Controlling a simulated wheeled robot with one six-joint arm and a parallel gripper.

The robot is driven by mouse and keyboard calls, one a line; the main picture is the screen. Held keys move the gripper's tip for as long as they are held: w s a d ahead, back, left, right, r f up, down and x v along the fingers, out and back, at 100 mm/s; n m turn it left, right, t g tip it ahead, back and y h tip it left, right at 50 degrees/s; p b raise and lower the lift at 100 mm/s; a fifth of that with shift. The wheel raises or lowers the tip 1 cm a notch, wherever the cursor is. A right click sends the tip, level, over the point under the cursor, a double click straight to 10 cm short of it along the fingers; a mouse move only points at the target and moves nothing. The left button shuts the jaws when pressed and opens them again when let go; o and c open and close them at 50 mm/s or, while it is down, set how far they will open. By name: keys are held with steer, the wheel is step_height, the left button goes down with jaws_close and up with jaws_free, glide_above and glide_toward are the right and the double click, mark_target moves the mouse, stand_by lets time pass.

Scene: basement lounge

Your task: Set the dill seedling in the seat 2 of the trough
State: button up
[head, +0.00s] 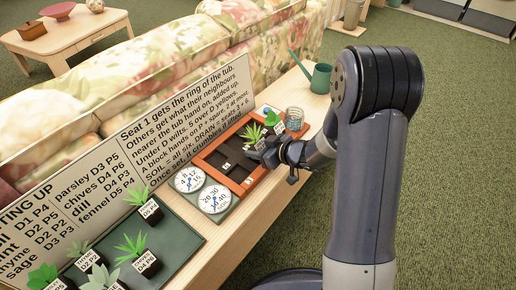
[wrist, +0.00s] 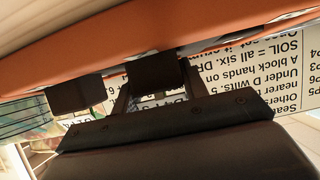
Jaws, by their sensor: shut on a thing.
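The trough (head: 203,158) is an orange-red box with dark soil cells on the wooden ledge. My gripper (head: 268,154) is over its right part, shut on a spiky green seedling, which I take to be the dill seedling (head: 253,132). Its white label is too small to read, and my gripper hides its lower part, so I cannot tell whether it touches the trough. Another leafy seedling (head: 272,118) stands at the trough's far end. Small number tags mark the front cells; seat 2 cannot be told surely. In the wrist view dark fingers (wrist: 130,85) show beneath an orange band.
A green tray (head: 190,240) with several labelled seedlings is at lower left. Two white dials (head: 189,179) sit beside the trough's near end. A lettered board (head: 130,165) stands behind. A glass jar (head: 294,119) and a green watering can (head: 320,78) are beyond the far end.

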steer(key=o, duration=1)
steer(key=shift+r, duration=0.25)
steer(key=shift+p+v, duration=2)
steer(key=shift+v, duration=3.95)
steer(key=shift+f, duration=0.1)
